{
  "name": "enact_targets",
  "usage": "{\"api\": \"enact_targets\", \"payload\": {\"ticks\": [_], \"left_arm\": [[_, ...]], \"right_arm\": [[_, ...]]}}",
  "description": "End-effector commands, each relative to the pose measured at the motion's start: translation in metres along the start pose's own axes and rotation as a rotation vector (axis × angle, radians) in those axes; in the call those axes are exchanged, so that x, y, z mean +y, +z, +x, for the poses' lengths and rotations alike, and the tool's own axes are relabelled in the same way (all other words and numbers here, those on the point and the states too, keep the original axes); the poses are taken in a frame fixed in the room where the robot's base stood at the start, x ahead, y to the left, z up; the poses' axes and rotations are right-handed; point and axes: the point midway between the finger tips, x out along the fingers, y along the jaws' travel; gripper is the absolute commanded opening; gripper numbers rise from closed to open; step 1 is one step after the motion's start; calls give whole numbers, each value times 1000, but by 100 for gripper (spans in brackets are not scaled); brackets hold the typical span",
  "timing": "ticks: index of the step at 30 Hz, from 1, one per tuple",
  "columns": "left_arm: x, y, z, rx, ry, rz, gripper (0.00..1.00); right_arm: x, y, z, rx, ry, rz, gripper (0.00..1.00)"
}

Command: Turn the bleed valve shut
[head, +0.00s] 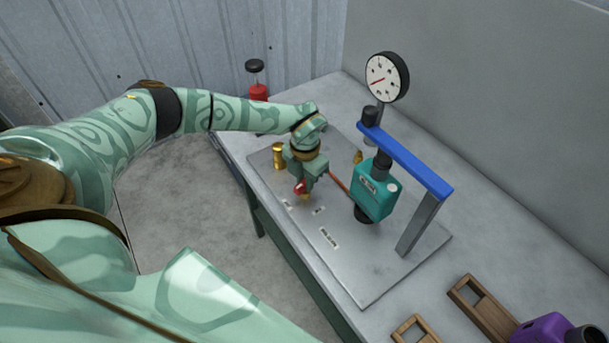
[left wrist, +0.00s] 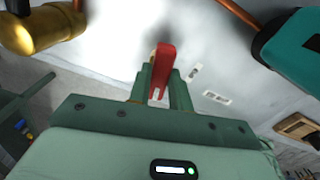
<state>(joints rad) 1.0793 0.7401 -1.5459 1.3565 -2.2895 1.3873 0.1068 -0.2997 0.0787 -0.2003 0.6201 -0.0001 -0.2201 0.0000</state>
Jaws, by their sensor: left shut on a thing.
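The red handle of the bleed valve (head: 300,187) is on the left part of the grey metal plate (head: 370,272). My left gripper (head: 303,180) points down over it and is shut on the handle. In the left wrist view the red handle (left wrist: 166,60) stands between the two green fingers (left wrist: 160,88). A little brass shows beside the handle; most of the valve body is hidden. My right gripper is not in view.
A round gauge (head: 386,77) rises behind. A brass cylinder (head: 279,156) is close left.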

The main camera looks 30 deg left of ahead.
Motion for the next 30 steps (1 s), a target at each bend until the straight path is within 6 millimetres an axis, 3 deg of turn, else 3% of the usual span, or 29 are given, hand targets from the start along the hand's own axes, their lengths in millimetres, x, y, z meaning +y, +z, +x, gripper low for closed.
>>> {"api": "enact_targets", "payload": {"ticks": [12,29,30], "left_arm": [[1,2,-2,-5,2,199,0],[1,2,-2,-5,2,233,0],[1,2,-2,-6,2,233,23]], "right_arm": [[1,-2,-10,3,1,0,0],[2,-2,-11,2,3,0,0],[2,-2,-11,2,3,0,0]]}}
